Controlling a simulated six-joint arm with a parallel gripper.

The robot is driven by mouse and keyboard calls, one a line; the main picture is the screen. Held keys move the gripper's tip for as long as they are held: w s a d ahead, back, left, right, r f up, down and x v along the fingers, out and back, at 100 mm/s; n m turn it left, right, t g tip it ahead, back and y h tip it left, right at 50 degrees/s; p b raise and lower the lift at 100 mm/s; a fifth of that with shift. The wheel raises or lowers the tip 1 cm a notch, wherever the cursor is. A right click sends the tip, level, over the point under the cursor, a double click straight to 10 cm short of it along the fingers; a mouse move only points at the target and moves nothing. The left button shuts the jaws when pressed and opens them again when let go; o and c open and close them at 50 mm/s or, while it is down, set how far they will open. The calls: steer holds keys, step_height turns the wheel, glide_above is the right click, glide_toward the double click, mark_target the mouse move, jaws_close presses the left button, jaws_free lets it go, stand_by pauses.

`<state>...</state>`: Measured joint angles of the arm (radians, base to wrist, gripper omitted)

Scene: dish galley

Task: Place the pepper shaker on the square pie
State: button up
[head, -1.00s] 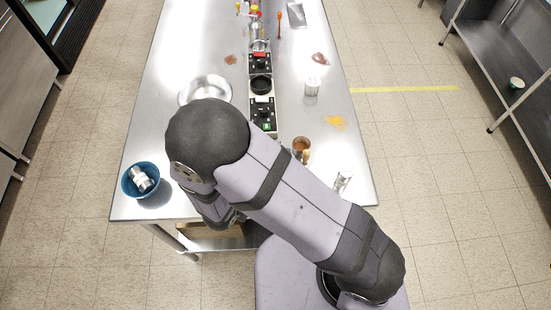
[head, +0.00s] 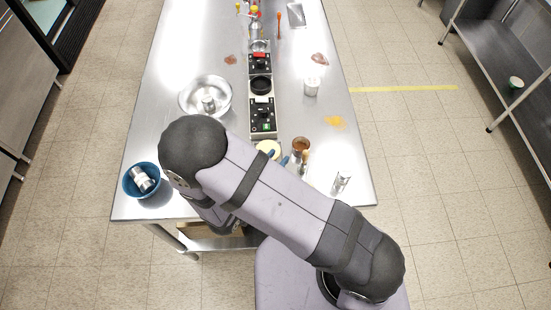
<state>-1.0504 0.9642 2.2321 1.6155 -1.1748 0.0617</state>
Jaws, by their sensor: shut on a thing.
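My gripper is not visible; my own arm crosses the front of the table and hides it and whatever it holds. I cannot pick out the pepper shaker for sure. A silver cylinder (head: 143,178) lies in the blue bowl (head: 154,194) at the front left. A small metal cylinder (head: 208,103) is in the steel bowl (head: 222,88) behind my arm. A small shiny container (head: 342,181) is at the front right. I cannot make out the square pie. A pale yellow round thing (head: 268,148) partly shows behind my arm.
A row of black-panelled devices (head: 262,118) runs along the middle of the steel table (head: 180,70). A brown cup (head: 301,144) and a clear container (head: 311,87) stand right of it. A yellow spill (head: 335,122) marks the right side.

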steer(key=shift+f, duration=0.15)
steer(key=o, duration=1.1)
steer(key=shift+r, duration=0.25)
steer(key=shift+s+a, duration=0.2)
steer(key=shift+a, duration=0.05)
steer(key=b+v, duration=0.3)
steer(key=v, duration=0.8)
steer(key=shift+s, duration=0.15)
steer(key=shift+r, duration=0.1)
